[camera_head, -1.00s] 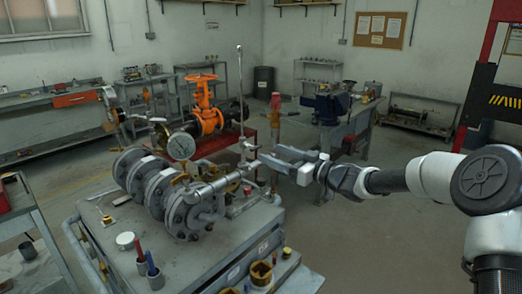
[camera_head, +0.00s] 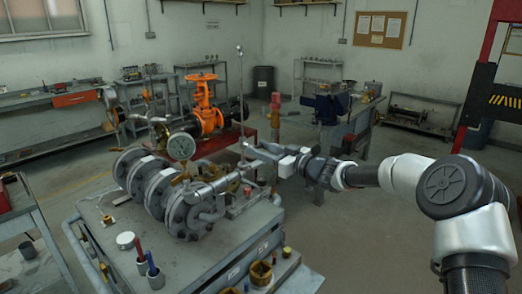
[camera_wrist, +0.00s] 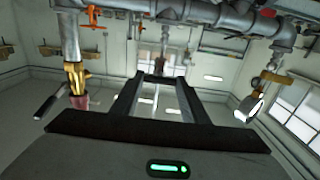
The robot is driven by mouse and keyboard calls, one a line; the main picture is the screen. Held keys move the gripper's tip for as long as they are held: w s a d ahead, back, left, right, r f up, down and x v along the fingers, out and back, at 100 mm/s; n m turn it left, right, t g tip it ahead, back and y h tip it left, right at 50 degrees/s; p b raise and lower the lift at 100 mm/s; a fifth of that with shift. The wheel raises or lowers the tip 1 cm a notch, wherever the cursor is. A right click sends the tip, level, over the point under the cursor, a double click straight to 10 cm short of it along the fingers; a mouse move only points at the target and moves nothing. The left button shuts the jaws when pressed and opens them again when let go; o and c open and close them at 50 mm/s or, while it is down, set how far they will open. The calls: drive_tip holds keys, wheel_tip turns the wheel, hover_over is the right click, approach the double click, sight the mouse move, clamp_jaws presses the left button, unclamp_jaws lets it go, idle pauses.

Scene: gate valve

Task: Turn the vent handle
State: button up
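My gripper (camera_head: 258,152) is at the right side of the metal pipe assembly (camera_head: 185,200), close to a thin upright rod (camera_head: 240,85) in the head view. In the wrist view my gripper (camera_wrist: 162,80) has its dark fingers apart, and I see no object held between them. A small fitting (camera_wrist: 163,38) hangs from the pipe beyond the fingertips, with a reddish part below it. A brass valve with a pale lever (camera_wrist: 250,105) shows at the right, and a larger brass fitting (camera_wrist: 76,75) at the left. I cannot tell which part is the vent handle.
A round gauge (camera_head: 181,146) and an orange valve (camera_head: 205,105) stand left of my gripper. The grey cart (camera_head: 215,262) carries cups and tools. A workbench with a vise (camera_head: 330,106) is behind. The floor to the right of the cart is open.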

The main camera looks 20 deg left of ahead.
drive_tip(key=shift+f+n+b, duration=0.1)
drive_tip(key=shift+n+b, duration=0.2)
drive_tip(key=shift+b, duration=0.05)
drive_tip(key=shift+n+b, duration=6.3)
drive_tip(key=shift+n, duration=1.7)
drive_tip(key=o, duration=1.1)
drive_tip(key=shift+c, duration=0.2)
drive_tip(key=shift+s+d, duration=0.1)
